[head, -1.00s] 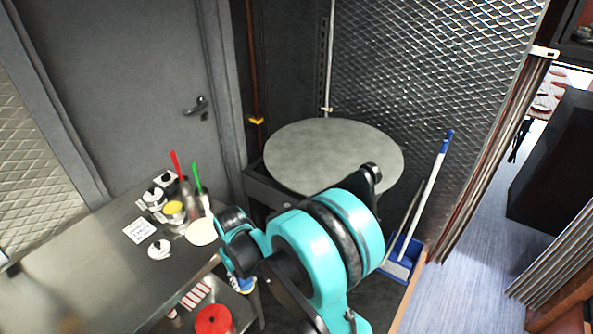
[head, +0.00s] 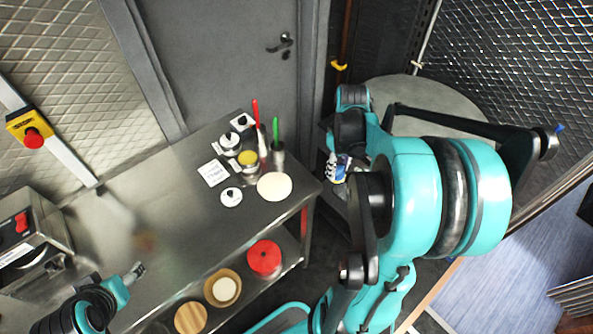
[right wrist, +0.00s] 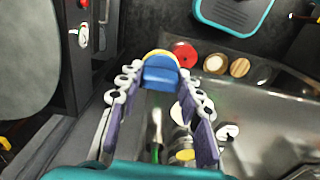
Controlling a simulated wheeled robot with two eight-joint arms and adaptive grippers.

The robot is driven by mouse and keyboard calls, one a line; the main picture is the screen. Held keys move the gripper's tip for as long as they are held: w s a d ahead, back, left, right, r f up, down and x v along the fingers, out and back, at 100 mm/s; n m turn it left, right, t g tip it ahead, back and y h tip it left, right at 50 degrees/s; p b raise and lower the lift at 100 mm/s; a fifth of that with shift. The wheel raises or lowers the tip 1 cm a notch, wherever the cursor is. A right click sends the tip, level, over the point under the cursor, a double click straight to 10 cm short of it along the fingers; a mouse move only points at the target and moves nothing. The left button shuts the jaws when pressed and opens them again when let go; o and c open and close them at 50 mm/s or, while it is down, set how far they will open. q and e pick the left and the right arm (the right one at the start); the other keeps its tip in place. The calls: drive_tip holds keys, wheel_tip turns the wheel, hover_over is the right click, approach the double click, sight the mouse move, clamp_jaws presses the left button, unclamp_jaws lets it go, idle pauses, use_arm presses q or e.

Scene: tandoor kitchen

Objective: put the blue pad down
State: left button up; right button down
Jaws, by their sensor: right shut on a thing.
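The blue pad (right wrist: 160,74), with a yellow edge, sits between the fingertips of my right gripper (right wrist: 158,86) in the right wrist view. The gripper is shut on it. In the head view my right gripper (head: 338,168) is small, just past the right end of the steel table (head: 130,215), partly hidden by my own arm. I cannot tell its height against the tabletop. My left gripper (head: 136,271) shows at the lower left over the table; its jaws are too small to read.
A white round disc (head: 274,186), lidded pots (head: 230,145) and red- and green-handled tools stand at the table's right end. A red round dish (head: 264,257) and wooden rounds (head: 190,317) are on the lower shelf. The tabletop's middle is mostly clear. A large grey round top (head: 440,100) stands behind my right arm.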

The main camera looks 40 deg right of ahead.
drive_tip(key=w+a+f, duration=0.1)
drive_tip(key=w+f, duration=0.1)
drive_tip(key=w, duration=0.1)
drive_tip(key=w+a+f+b, duration=0.1)
drive_tip(key=w+a+f, duration=0.1)
drive_tip(key=w, duration=0.1)
drive_tip(key=w+a+f+b, duration=0.1)
drive_tip(key=w+f, duration=0.1)
drive_tip(key=w, duration=0.1)
drive_tip(key=shift+w+a+f, duration=0.1)
drive_tip(key=shift+a+f, duration=0.05)
drive_tip(key=shift+f, duration=0.05)
drive_tip(key=shift+f+b, duration=0.8)
drive_tip(key=shift+f, duration=1.15)
drive_tip(key=shift+f, duration=0.15)
drive_tip(key=c, duration=1)
unclamp_jaws()
